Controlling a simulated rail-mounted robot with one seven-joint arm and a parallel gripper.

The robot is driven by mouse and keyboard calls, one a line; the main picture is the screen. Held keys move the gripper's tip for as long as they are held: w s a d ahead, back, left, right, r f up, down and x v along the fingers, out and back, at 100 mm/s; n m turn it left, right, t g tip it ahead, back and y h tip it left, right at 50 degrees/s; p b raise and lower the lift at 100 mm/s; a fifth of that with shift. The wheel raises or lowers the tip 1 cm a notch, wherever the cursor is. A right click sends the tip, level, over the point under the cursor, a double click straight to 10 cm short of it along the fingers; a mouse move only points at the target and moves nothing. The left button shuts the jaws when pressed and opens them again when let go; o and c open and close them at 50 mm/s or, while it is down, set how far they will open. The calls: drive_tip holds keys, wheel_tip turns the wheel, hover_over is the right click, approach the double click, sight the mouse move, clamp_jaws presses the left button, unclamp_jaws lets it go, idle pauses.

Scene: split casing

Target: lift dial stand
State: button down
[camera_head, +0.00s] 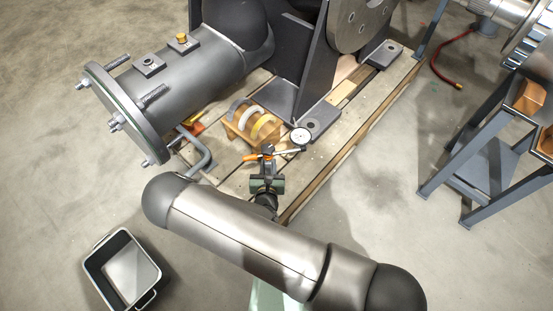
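The dial stand shows as a round white dial (300,136) over the wooden pallet (318,172). A thin dark arm runs left from the dial toward my gripper. My gripper (267,153) is over the pallet's near end, just left of and below the dial. Dark and orange parts lie at its fingertips. I cannot tell which of them belong to the stand, or whether the fingers are closed on it. The stand's base is hidden or too small to make out.
A wooden holder with rings (252,124) stands just behind my gripper. A grey flanged casing (190,85) rises at the back left. A grey bin (122,270) is on the floor at the lower left. A steel-framed stand (480,160) is at the right. The floor between is clear.

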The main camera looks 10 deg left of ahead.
sight(268, 151)
drive_tip(key=shift+r+p, duration=3.95)
drive_tip(key=shift+r, duration=0.6)
drive_tip(key=shift+w, duration=0.1)
